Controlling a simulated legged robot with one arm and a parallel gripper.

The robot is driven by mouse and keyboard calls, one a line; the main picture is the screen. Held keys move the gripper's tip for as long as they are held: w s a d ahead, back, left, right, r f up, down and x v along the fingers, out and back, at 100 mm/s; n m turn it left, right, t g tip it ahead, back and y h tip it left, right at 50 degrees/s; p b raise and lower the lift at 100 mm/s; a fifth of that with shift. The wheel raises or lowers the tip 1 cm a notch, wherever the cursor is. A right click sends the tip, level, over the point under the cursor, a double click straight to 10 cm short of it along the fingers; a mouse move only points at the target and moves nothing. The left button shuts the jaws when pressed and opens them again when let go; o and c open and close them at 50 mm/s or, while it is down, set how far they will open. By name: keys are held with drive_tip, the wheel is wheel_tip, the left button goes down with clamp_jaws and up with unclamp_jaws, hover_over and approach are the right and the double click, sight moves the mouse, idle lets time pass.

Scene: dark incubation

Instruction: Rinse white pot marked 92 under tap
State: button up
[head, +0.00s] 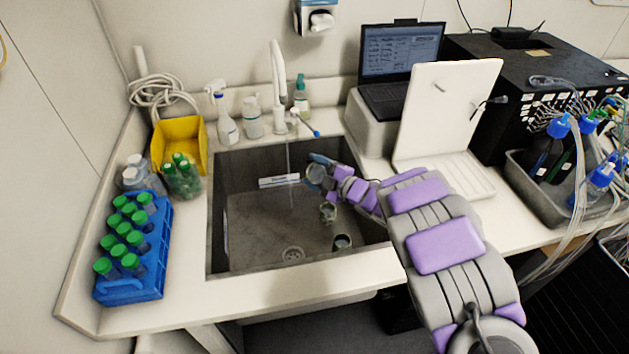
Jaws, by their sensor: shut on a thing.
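My gripper (322,168) reaches into the sink (250,225) from the right, at the end of my purple and grey arm. It is shut on a small round pot (314,178), which looks greyish and partly hidden by the fingers. No number can be read on it. The white tap (278,75) stands behind the sink. A thin, faint stream of water (289,165) seems to fall from it, just left of the pot. I cannot tell whether the stream touches the pot. Two more small pots, one higher (328,212) and one lower (342,241), stand on the sink floor.
Bottles (226,120) stand behind the sink. A blue rack (133,250) of green-capped tubes and a yellow bin (180,145) are at left. A laptop (400,60) and a white panel (440,110) are at right. The sink's left floor is clear around the drain (293,254).

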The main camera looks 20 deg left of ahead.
drive_tip(key=shift+s+n+b, duration=0.1)
drive_tip(key=shift+n+b, duration=0.3)
drive_tip(key=shift+b, duration=0.9)
drive_tip(key=shift+r+n+y+b, duration=0.3)
drive_tip(key=shift+n+y+b, duration=0.1)
drive_tip(key=shift+b, duration=0.45)
drive_tip(key=shift+n+b, duration=0.3)
drive_tip(key=shift+s+r+n+t+y, duration=0.2)
drive_tip(key=shift+r+n+t+y, duration=0.1)
drive_tip(key=shift+n, duration=0.3)
drive_tip(key=shift+s+r+n+y, duration=0.2)
drive_tip(key=shift+n+y, duration=0.1)
drive_tip(key=shift+n, duration=0.6)
drive_tip(key=shift+s+r+n+y, duration=0.15)
drive_tip(key=shift+n+y, duration=0.25)
drive_tip(key=shift+n, duration=0.5)
